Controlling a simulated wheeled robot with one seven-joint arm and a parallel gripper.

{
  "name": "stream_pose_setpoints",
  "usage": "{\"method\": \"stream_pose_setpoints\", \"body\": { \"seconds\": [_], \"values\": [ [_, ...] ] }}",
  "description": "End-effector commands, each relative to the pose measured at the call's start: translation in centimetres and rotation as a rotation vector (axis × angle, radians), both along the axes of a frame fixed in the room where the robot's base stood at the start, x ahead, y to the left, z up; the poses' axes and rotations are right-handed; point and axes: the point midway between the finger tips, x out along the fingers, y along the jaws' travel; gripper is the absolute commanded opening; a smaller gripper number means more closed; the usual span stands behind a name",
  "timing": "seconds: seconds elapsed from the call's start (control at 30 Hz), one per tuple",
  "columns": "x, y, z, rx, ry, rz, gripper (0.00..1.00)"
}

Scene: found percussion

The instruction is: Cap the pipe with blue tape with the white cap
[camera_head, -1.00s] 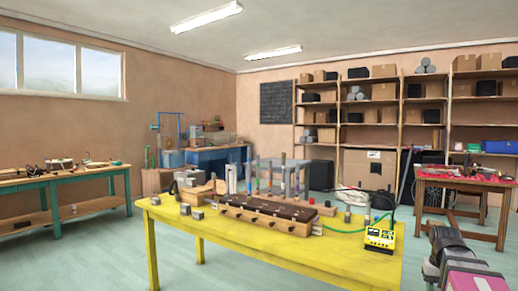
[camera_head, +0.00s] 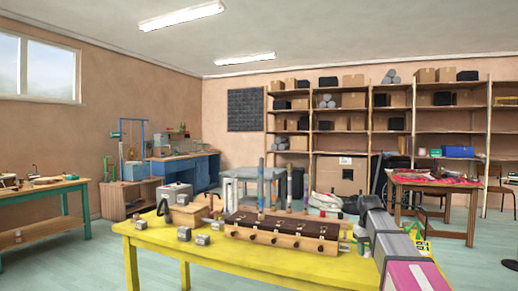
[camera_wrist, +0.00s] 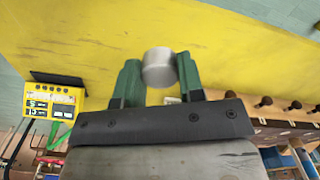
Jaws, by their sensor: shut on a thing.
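My gripper (camera_wrist: 158,80) has green fingers closed on a pale grey-white round cap (camera_wrist: 158,66), held above the yellow table. In the head view my arm reaches in from the lower right over the table's right end; its fingertips and the cap cannot be made out there. Several upright pipes stand behind the long brown-topped wooden box. The tape bands are too small to tell for sure which is blue. My gripper is to the right of the pipes, apart from them.
The wooden box (camera_head: 282,238) lies on the yellow table (camera_head: 190,258). Several small grey blocks (camera_head: 203,240) sit at its left. A yellow device (camera_wrist: 50,102) lies beside my gripper in the wrist view.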

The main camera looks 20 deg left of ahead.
Motion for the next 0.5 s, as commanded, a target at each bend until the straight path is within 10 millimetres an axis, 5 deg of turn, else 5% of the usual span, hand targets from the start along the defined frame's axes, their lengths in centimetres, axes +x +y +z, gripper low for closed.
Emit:
{"method": "stream_pose_setpoints", "body": {
  "seconds": [0.03,0.1,0.5],
  "values": [
    [3.0,1.8,1.6,0.0,-0.001,0.048,0.14],
    [5.3,4.0,3.2,0.001,-0.002,0.114,0.14],
    [16.4,17.5,13.8,0.0,-0.001,0.471,0.14]
  ]
}}
